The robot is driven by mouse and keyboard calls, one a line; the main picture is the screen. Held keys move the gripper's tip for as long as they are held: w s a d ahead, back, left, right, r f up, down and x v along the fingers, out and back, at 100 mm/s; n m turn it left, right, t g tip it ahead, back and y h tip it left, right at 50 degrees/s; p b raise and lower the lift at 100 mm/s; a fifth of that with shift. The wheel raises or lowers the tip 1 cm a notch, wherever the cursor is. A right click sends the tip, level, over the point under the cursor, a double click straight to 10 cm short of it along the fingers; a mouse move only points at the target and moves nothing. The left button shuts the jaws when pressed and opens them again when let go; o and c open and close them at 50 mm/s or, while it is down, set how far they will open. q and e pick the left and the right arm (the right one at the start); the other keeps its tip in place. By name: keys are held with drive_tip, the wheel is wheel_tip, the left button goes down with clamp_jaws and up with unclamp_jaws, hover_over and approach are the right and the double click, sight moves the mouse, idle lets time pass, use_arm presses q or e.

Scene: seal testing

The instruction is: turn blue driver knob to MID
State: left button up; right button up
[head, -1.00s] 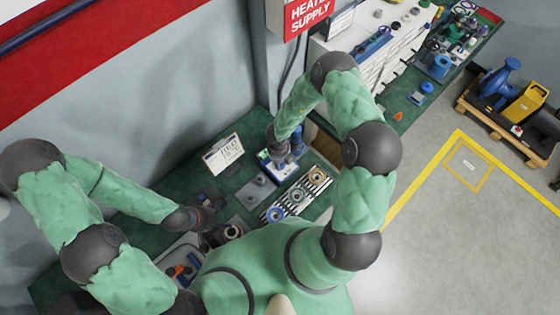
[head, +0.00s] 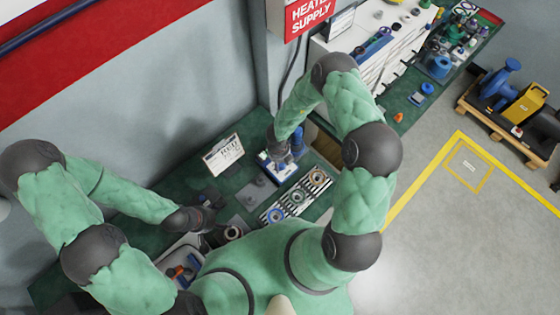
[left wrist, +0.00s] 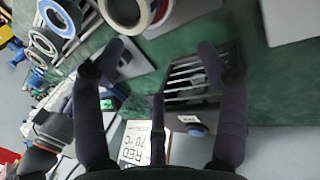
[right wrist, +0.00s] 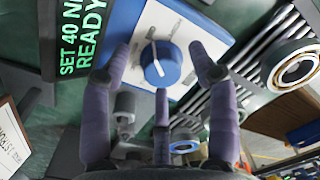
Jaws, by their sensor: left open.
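The blue driver knob (right wrist: 160,63) sits on a white panel of a blue-edged driver unit in the right wrist view. Its white pointer line runs roughly up and down the picture, slightly tilted. The scale marks beside it are too small to read. My right gripper (right wrist: 159,49) is open, with its fingers on either side of the knob and visible gaps to it; I cannot tell its height above it. In the head view my right gripper (head: 282,148) is over the driver unit (head: 277,167). My left gripper (left wrist: 158,48) is open and empty; in the head view it is low left (head: 208,208).
A dark display (right wrist: 82,38) beside the knob reads "SET 40 N" and "READY". A sign (head: 223,155) stands behind, and a tray with tools (head: 182,262) lies near my left gripper.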

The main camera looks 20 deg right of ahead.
wheel_tip(320, 180, up, 12)
drive_tip(key=shift+a, duration=0.3)
idle(0.3)
idle(0.5)
